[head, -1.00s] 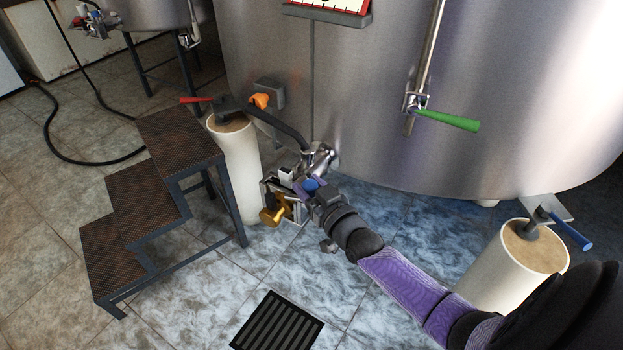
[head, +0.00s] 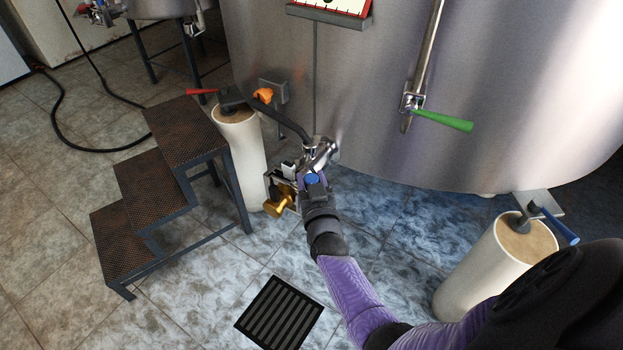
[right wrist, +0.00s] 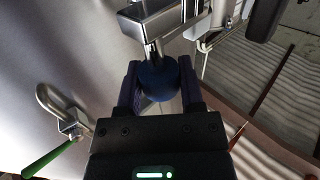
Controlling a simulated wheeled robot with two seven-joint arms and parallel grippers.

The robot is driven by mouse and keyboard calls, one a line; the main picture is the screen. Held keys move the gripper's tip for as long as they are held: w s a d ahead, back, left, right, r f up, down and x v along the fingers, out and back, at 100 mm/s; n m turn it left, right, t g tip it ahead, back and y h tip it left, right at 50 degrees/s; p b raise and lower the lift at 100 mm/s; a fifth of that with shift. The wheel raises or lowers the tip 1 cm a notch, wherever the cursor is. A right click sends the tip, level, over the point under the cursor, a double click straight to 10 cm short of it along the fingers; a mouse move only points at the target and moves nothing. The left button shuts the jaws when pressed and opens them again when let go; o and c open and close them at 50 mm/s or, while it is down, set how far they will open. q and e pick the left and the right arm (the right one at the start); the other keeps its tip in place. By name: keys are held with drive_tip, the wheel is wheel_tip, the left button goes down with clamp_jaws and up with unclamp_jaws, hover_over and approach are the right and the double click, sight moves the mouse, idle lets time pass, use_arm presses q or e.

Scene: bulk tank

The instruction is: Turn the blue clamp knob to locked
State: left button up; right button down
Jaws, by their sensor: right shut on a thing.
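The blue clamp knob (head: 313,179) is on the metal pipe fitting (head: 319,153) at the tank's outlet. My right gripper (head: 314,183) is at the knob and partly covers it in the head view. In the right wrist view the round blue knob (right wrist: 157,80) sits between the two purple fingers of my right gripper (right wrist: 160,88), which are shut on it. A chrome bar joins the knob above. A brass knob (head: 281,200) hangs just left of the gripper. I cannot read a locked mark. My left gripper is not in view.
The large steel tank (head: 400,90) fills the back. A green-handled valve (head: 443,120) hangs on its right. Dark steps (head: 150,190) and a white post (head: 240,155) stand left. Another white post (head: 490,270) stands right. A floor drain (head: 279,315) lies in front.

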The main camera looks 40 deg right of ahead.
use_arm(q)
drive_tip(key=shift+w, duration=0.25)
use_arm(e)
drive_tip(key=shift+c, duration=1.2)
unclamp_jaws()
use_arm(q)
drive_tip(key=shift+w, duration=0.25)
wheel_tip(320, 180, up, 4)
drive_tip(key=p, duration=0.3)
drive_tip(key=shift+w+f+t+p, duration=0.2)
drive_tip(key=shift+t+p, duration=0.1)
drive_tip(key=shift+p, duration=0.1)
use_arm(e)
drive_tip(key=v, duration=1)
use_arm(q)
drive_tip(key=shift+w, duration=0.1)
